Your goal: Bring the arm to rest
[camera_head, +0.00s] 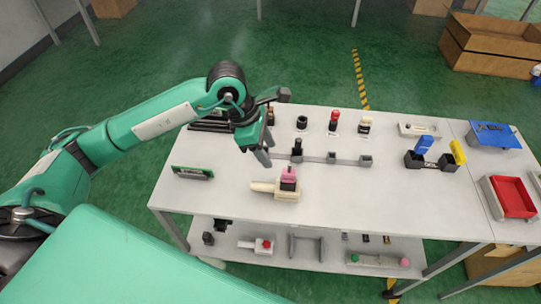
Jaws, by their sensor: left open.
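My left arm (140,118) comes in from the left and reaches over the left end of the white table (400,210). Its gripper (267,152) hangs above the table, pointing down, with its jaws open and nothing seen between them. It is just left of a grey bar fixture (330,160) with an upright black lever (297,146). A cream fixture with a pink and black top (288,182) stands in front of the gripper, apart from it in the picture. My right gripper is not in view.
Several small knobs, including a red one (334,117), stand along the back. A blue-and-yellow fixture (430,153) and a red tray (511,197) are at the right. A green-edged block (192,172) is at the left. The front middle of the tabletop is clear.

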